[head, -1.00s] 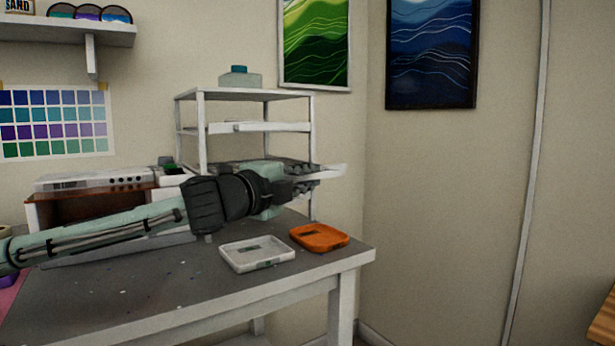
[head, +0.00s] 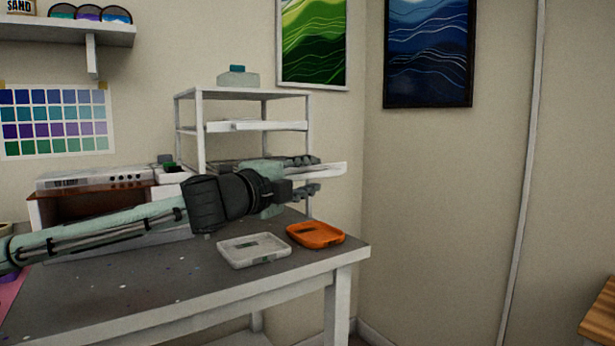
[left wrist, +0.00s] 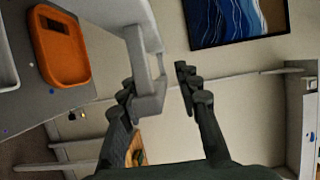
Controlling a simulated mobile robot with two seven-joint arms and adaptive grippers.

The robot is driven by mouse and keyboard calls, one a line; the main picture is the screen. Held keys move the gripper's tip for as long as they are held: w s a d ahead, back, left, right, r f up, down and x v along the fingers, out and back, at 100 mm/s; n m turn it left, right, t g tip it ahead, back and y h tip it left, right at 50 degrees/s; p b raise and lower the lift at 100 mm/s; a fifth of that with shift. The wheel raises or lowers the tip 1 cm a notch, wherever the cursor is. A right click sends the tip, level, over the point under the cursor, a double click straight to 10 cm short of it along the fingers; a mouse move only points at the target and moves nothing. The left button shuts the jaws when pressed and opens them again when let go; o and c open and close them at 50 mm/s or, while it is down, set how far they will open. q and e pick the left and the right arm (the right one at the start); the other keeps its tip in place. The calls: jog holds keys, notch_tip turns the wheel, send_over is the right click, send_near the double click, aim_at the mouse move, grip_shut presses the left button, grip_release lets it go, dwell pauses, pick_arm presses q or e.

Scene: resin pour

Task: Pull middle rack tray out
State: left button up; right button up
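The white rack (head: 201,135) stands at the back of the table. Its middle tray (head: 330,170) sticks out past the rack's right front post, and most of it is hidden behind my left arm. My left gripper (head: 305,177) is at this tray's protruding end, with one finger above and one below it. In the left wrist view, the fingers (left wrist: 163,98) are spread apart, and a white tray corner (left wrist: 150,104) lies between them, close to the left finger. A gap shows on the other side. My right gripper is not in view.
A white tray (head: 230,258) and an orange tray (head: 318,236) lie on the table (head: 130,285) in front. The space right of the rack is clear up to the wall.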

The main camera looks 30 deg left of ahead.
pick_arm(q)
jog(key=shift+s, duration=3.75)
